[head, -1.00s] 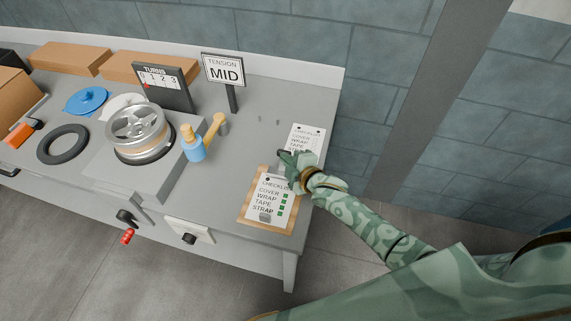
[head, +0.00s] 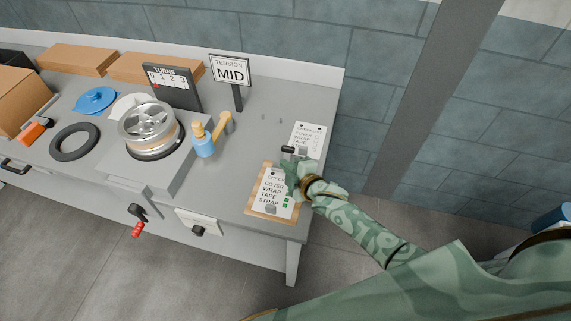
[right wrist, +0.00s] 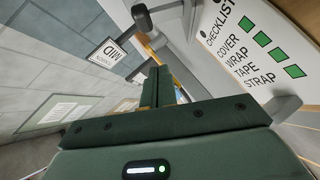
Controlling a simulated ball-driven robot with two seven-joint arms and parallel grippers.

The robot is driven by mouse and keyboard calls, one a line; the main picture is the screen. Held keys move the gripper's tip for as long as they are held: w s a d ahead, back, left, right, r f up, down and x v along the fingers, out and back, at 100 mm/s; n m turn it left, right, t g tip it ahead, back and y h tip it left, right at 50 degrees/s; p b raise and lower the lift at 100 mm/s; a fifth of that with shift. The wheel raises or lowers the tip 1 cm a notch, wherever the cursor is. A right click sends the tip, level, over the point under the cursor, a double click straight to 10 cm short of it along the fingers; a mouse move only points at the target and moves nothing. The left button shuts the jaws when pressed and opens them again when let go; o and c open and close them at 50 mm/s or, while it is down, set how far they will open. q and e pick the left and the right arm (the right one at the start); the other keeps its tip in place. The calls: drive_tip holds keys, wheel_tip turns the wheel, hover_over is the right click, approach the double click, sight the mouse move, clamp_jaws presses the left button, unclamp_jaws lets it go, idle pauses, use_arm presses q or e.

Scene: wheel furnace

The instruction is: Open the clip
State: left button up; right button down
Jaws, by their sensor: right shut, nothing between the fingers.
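The checklist clipboard (head: 254,205) lies at the table's right front, its white sheet listing COVER, WRAP, TAPE, STRAP with green squares. A small grey clip (head: 271,209) sits at its lower edge; a grey bar there shows in the right wrist view (right wrist: 284,106). A dark bar-shaped piece (head: 288,150) stands beyond the board's upper end; I cannot tell if it belongs to the clip. My right gripper (head: 287,168) is over the board's upper right and covers part of its heading. Its green fingers (right wrist: 157,86) are together and empty. My left gripper is not in view.
The grey table (head: 262,100) is mostly clear between sign and sheets.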

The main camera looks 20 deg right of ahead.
drive_tip(key=p+v, duration=0.1)
drive_tip(key=v, duration=0.8)
drive_tip(key=shift+d+f+p, duration=0.15)
drive_tip(key=shift+d+p, duration=0.15)
drive_tip(key=shift+p, duration=0.1)
drive_tip(key=shift+s, duration=0.1)
